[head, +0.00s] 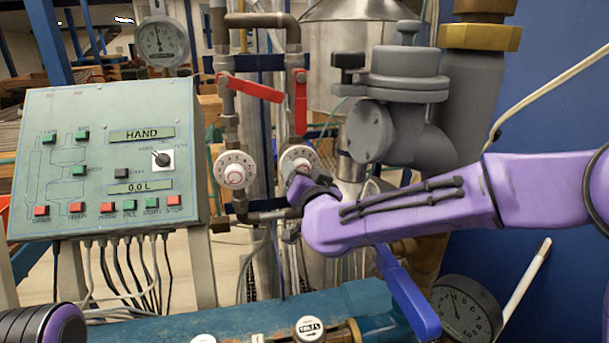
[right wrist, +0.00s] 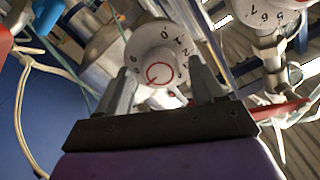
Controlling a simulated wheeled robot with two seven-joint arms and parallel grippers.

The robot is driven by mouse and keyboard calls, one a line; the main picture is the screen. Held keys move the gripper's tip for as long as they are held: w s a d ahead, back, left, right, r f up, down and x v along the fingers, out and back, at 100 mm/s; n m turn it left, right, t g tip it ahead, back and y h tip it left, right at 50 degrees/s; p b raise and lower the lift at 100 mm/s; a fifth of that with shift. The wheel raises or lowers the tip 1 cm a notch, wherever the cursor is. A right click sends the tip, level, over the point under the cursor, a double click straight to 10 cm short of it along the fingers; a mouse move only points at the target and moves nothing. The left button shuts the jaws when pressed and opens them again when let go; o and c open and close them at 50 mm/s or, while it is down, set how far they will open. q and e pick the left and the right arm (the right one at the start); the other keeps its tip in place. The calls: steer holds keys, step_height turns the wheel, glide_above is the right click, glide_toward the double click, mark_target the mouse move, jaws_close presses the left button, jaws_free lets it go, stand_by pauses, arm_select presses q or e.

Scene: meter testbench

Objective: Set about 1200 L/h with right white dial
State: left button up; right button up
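The right white dial (head: 299,158) is a round numbered knob on a pipe, partly hidden by my right gripper (head: 299,187) in the head view. In the right wrist view, the same dial (right wrist: 150,42) shows its printed numbers and a central hub with a red ring. My right gripper (right wrist: 161,72) has its two fingers apart, one on each side of the hub, with visible gaps between the fingers and the hub. My left gripper is out of view; only a piece of my left arm shows at the bottom left.
The left white dial (head: 235,169) is close beside it. Red valve levers (head: 250,88) stick out above. A control panel (head: 110,150) reads HAND and 0.0 L. A grey pipe fitting (head: 400,115) stands behind my right arm, and a blue lever (head: 408,295) lies below.

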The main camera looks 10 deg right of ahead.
steer(key=s+b, duration=0.2)
steer(key=s, duration=0.8)
steer(key=shift+s, duration=0.15)
